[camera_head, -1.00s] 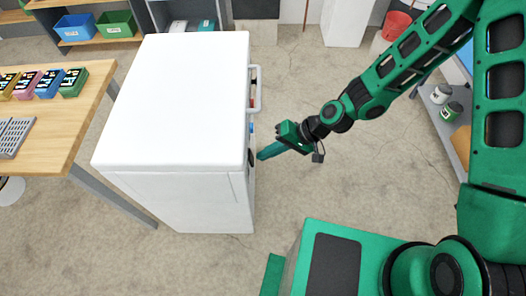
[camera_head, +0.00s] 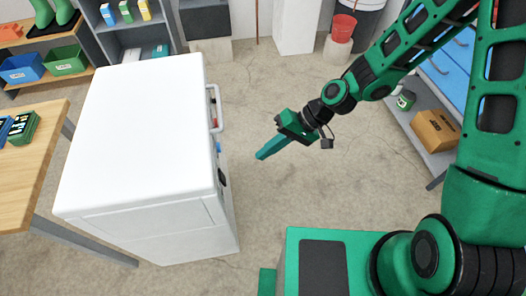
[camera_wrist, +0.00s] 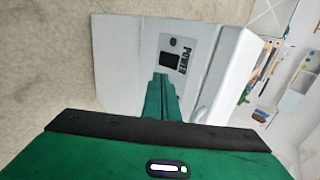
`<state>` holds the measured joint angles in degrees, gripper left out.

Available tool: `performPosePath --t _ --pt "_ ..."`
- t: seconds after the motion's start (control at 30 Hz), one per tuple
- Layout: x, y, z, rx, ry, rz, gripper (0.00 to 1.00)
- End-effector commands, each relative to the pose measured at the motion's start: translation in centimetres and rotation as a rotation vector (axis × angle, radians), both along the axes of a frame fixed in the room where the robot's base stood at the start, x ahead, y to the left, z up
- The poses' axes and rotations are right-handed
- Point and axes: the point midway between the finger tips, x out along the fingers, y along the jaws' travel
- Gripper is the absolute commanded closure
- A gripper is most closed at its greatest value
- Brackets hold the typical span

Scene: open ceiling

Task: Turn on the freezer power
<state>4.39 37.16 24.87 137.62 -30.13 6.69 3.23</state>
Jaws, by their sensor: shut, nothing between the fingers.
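The white freezer (camera_head: 140,130) stands left of centre in the head view, its handle (camera_head: 215,110) on the right side. In the wrist view the freezer's side (camera_wrist: 130,75) carries a grey panel marked POWER (camera_wrist: 175,50) with a dark square switch (camera_wrist: 169,60). Whether the switch is on or off is too small to tell. My gripper (camera_head: 262,155) is shut and empty, pointing at that side from the right, with a clear gap of floor between. In the wrist view the fingertips (camera_wrist: 161,76) appear just below the switch and overlap the panel's lower part.
A wooden table (camera_head: 30,165) stands left of the freezer. A grey shelf (camera_head: 425,125) with a cardboard box (camera_head: 436,130) is at the right. A red bucket (camera_head: 344,27) is at the back. Floor between freezer and my gripper is clear.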

Motion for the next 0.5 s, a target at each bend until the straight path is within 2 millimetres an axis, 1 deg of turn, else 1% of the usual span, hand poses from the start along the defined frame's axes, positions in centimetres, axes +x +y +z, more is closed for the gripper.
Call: performPosePath --t 0.23,0.5 --pt "0.0 0.0 -0.2 -0.005 -0.001 0.001 1.00" --pt "0.0 -0.2 -1.2 -0.045 -0.014 -0.001 1.00"
